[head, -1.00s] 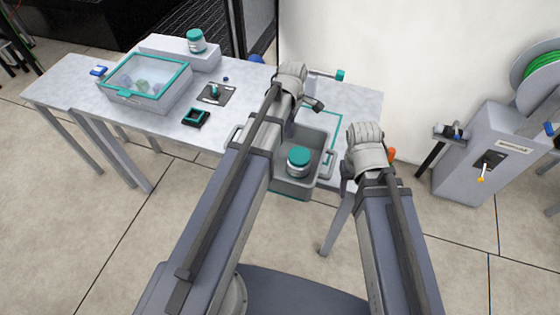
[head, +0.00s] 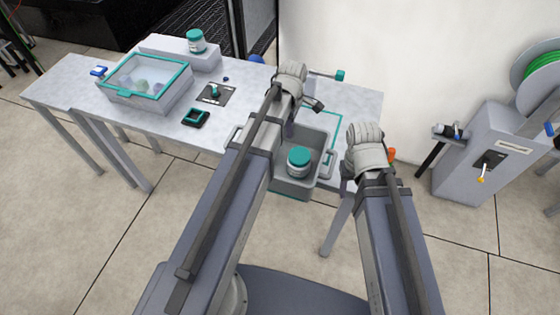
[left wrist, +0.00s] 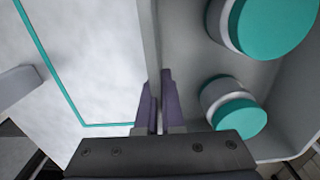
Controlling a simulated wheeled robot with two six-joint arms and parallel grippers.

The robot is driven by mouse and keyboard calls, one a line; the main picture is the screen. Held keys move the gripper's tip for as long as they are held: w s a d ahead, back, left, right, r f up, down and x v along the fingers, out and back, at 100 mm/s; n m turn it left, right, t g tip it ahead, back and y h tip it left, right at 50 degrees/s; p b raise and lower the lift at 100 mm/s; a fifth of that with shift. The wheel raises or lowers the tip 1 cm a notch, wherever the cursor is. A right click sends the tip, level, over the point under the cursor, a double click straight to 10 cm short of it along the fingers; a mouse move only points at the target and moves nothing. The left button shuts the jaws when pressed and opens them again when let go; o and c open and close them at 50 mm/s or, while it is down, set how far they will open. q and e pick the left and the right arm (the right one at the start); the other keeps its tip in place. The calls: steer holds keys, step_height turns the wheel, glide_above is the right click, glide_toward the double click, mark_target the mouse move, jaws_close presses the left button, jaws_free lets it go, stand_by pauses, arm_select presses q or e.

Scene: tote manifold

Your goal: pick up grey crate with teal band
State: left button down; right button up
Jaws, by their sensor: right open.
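The grey crate with teal band (head: 318,142) is at the right end of the table, partly hidden behind my left arm. A teal-lidded jar (head: 299,161) stands in it. In the left wrist view two teal-lidded jars (left wrist: 275,25) (left wrist: 238,118) show inside the crate. My left gripper (left wrist: 158,108) has one finger on each side of the crate's thin wall (left wrist: 151,45) and looks shut on it. My right gripper (head: 347,173) is open beside the crate's right handle (head: 328,163), apart from it as far as I can see; its fingertips are mostly hidden.
A teal outline (left wrist: 50,75) marks the table top beside the crate. To the left stand a clear-lidded box (head: 146,82), a jar on a raised block (head: 196,42) and a small teal-black tray (head: 195,117). A grey machine (head: 480,150) stands at the right.

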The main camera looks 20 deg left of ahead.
stand_by(0.4)
arm_select(q)
step_height(320, 180, up, 10)
steer(key=p, duration=1)
